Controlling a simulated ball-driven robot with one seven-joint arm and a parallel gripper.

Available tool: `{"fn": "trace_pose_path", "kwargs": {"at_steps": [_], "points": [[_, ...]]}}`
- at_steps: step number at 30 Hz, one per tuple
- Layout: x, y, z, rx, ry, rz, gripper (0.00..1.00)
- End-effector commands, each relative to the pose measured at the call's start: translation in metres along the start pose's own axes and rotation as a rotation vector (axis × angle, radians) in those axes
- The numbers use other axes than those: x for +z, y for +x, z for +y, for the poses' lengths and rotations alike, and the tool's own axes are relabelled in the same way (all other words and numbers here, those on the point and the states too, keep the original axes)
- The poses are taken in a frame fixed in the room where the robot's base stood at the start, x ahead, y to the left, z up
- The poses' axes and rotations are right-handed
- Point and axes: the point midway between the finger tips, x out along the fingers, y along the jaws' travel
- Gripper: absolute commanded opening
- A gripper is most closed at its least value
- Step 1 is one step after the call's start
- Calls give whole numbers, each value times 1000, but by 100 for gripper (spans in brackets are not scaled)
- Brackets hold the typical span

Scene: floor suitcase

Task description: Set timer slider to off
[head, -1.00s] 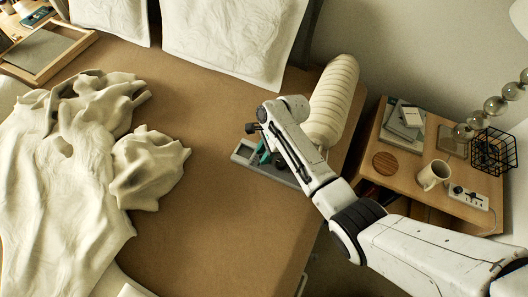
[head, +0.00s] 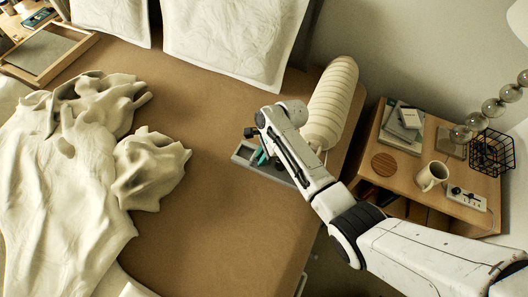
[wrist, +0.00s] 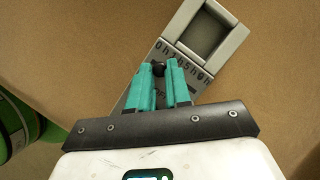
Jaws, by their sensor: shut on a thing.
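A grey timer box (head: 241,153) lies on the brown bed surface, partly hidden behind my arm. A small black slider knob (wrist: 158,69) stands near the strip's left side. My gripper (wrist: 163,76) has teal fingers on both sides of the knob and is shut on it. In the head view my gripper (head: 259,157) reaches down onto the box. The slot under the fingers is mostly hidden.
A ribbed cream bolster (head: 333,95) lies just right of the box. Rumpled cream bedding (head: 70,190) covers the left. A nightstand (head: 405,160) at the right holds a mug (head: 432,177), books and a white control panel (head: 467,197). The bed left of the box is clear.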

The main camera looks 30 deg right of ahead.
Motion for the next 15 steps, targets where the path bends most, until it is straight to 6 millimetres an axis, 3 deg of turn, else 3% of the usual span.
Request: {"fn": "trace_pose_path", "kwargs": {"at_steps": [3,13,14,15], "points": [[10,0,10,5,0,-2,0],[11,5,14,8,-2,-2,0],[11,6,14,9,-2,-2,20],[11,6,14,9,-2,-2,24]]}}
